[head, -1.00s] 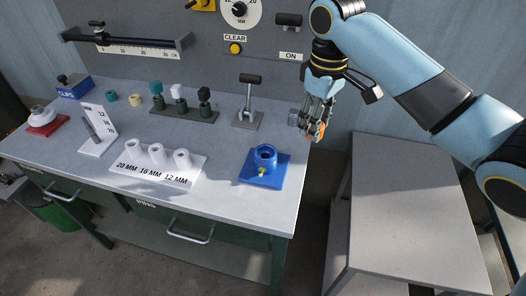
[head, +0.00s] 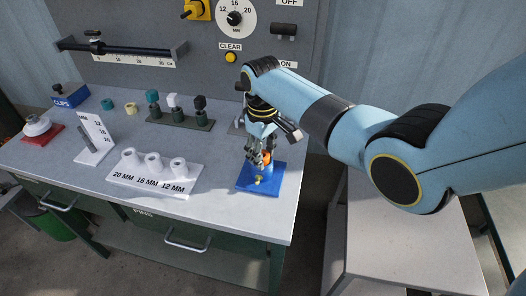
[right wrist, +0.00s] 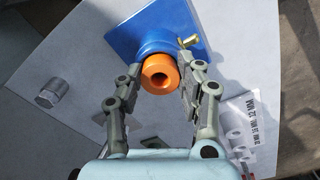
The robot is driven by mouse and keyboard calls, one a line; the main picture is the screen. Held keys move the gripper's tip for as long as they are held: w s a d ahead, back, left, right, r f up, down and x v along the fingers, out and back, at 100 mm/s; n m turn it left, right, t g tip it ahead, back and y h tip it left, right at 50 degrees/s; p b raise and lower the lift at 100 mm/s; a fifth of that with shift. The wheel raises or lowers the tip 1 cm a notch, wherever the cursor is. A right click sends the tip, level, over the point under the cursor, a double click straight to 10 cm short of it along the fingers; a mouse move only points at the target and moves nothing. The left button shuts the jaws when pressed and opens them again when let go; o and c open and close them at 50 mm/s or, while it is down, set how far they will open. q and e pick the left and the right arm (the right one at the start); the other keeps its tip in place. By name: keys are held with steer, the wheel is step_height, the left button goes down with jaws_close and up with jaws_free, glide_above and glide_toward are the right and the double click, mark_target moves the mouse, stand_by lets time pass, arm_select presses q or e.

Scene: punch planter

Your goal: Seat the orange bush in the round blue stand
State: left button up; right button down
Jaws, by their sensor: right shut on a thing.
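The orange bush (right wrist: 160,74) is a short ring with a central hole, held between the fingertips of my right gripper (right wrist: 160,72). In the head view the bush (head: 266,156) shows partly behind the fingers of the right gripper (head: 258,158), just over the round blue stand (head: 266,188). The stand has a square base and a small brass screw, and its base (right wrist: 125,38) shows behind the bush in the wrist view. The bush covers the stand's opening there. I cannot tell whether the bush touches the stand or is partly inside it. My left gripper is out of view.
A white block with several posts (head: 152,178) stands left of the blue stand. A row of coloured pins (head: 178,117) is behind it. A metal cylinder (right wrist: 52,91) lies near the stand.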

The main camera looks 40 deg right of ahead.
steer(key=shift+f, duration=0.2)
steer(key=shift+s+a+f, duration=0.1)
steer(key=shift+s+f, duration=0.3)
steer(key=shift+s, duration=0.05)
steer(key=c, duration=1.1)
jaws_free()
steer(key=shift+f+b, duration=0.1)
steer(key=shift+b, duration=0.2)
steer(key=shift+o, duration=1.2)
steer(key=shift+w+f, duration=0.1)
steer(key=shift+w, duration=0.1)
steer(key=shift+w+r, duration=0.1)
steer(key=shift+r, duration=0.25)
step_height(320, 180, up, 13)
